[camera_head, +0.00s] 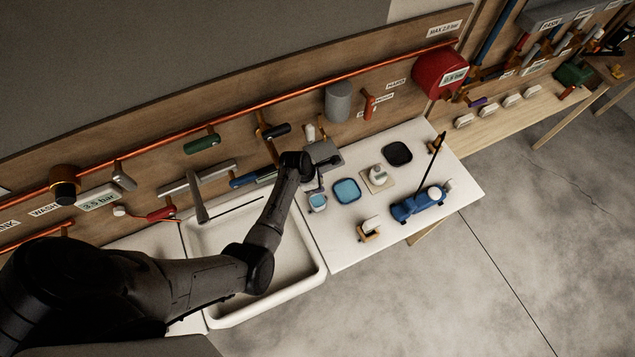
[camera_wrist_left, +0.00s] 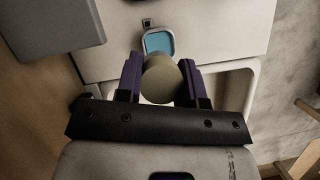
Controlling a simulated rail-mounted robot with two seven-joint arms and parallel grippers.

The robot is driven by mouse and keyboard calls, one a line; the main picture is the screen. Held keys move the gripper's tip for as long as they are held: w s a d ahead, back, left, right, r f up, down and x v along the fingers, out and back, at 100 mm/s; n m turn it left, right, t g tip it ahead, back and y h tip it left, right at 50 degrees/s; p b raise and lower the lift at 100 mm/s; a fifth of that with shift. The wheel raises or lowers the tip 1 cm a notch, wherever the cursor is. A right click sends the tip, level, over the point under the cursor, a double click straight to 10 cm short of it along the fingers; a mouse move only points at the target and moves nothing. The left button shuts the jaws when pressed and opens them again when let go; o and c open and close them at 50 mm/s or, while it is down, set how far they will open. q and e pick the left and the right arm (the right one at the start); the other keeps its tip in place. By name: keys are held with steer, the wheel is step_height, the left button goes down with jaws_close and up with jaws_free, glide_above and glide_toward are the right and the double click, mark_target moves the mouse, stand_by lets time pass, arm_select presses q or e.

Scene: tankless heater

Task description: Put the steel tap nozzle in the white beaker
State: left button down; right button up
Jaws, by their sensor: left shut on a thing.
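My left gripper (camera_head: 315,186) is above the left end of the white worktop, beside the sink. It also shows in the left wrist view (camera_wrist_left: 160,80), where its two purple fingers are shut on a round, dull tan-grey piece, the steel tap nozzle (camera_wrist_left: 161,79), seen nearly end-on. In the head view I cannot make the nozzle out. The white beaker (camera_head: 318,203), with a blue inside, stands on the worktop close to the gripper. My right gripper is not in view.
A blue tray (camera_head: 347,191) lies right of the beaker. A white bottle on a wooden base (camera_head: 379,177), a black dish (camera_head: 397,153), a blue device (camera_head: 418,204) and a small wooden holder (camera_head: 369,229) stand farther right. The white sink (camera_head: 313,277) lies left.

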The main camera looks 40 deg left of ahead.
arm_select(q)
steer(key=shift+s+d+f, duration=0.25)
steer(key=shift+f, duration=0.15)
steer(key=shift+r, duration=0.1)
steer(key=shift+r+p, duration=0.1)
steer(key=shift+p, duration=0.35)
steer(key=shift+f, duration=0.2)
step_height(320, 180, down, 5)
steer(key=b, duration=0.3)
steer(key=shift+r, duration=0.1)
steer(key=shift+f+b, duration=0.95)
steer(key=shift+f, duration=0.4)
steer(key=shift+f+b, duration=0.3)
steer(key=shift+f, duration=0.05)
